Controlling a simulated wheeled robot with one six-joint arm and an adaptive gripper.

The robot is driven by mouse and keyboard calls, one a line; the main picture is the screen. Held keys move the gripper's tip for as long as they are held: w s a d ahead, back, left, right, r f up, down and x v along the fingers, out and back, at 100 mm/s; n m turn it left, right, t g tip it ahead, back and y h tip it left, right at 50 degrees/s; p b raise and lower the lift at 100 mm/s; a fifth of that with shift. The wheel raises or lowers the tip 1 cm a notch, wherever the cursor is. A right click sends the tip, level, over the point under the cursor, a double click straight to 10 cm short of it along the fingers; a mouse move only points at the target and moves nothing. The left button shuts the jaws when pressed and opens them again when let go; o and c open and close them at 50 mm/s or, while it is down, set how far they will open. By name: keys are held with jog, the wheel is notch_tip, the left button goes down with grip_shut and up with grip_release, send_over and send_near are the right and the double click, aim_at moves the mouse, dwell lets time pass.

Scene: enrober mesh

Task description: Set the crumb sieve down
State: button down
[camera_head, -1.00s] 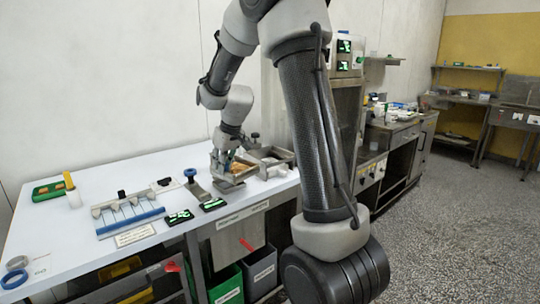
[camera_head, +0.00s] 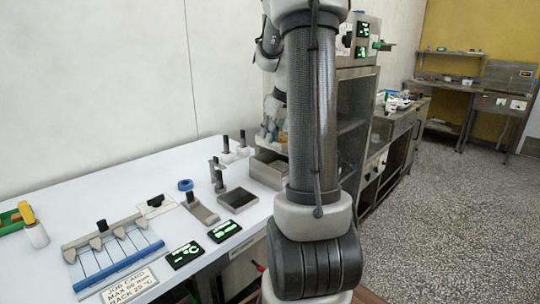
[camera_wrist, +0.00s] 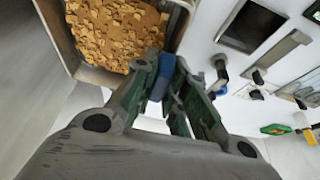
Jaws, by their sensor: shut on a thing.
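The crumb sieve (camera_wrist: 82,62) is a metal-walled tray full of golden-brown crumbs, large and close at the top left of the wrist view. My gripper (camera_wrist: 160,78) is shut on its blue grip (camera_wrist: 161,76), beside the tray's near wall. In the head view my gripper (camera_head: 270,132) is partly hidden behind my own arm, above the far right end of the white table (camera_head: 120,178). The sieve is mostly hidden there, and I cannot tell its height.
A dark, empty square tray (camera_head: 238,201) lies on the table, with a metal bin (camera_head: 266,172) behind it. Bare table lies at the back left.

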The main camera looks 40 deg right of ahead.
aim_at(271, 148)
notch_tip(271, 148, down, 7)
jog(key=shift+r, duration=0.1)
dwell(0.4)
jog(key=c, duration=1.5)
grip_release()
jog(key=shift+o, duration=0.2)
jog(key=v, duration=1.2)
jog(key=s+a+r, duration=0.2)
jog(key=s+a, duration=0.1)
jog(key=a, duration=0.3)
jog(key=s+a+r, duration=0.1)
jog(key=s+a, duration=0.1)
jog(key=a, duration=0.5)
jog(key=s+a+f, duration=0.2)
jog(key=s+a, duration=0.7)
jog(key=s, duration=0.3)
jog(key=shift+s+f+m, duration=0.15)
jog(key=shift+m, duration=0.25)
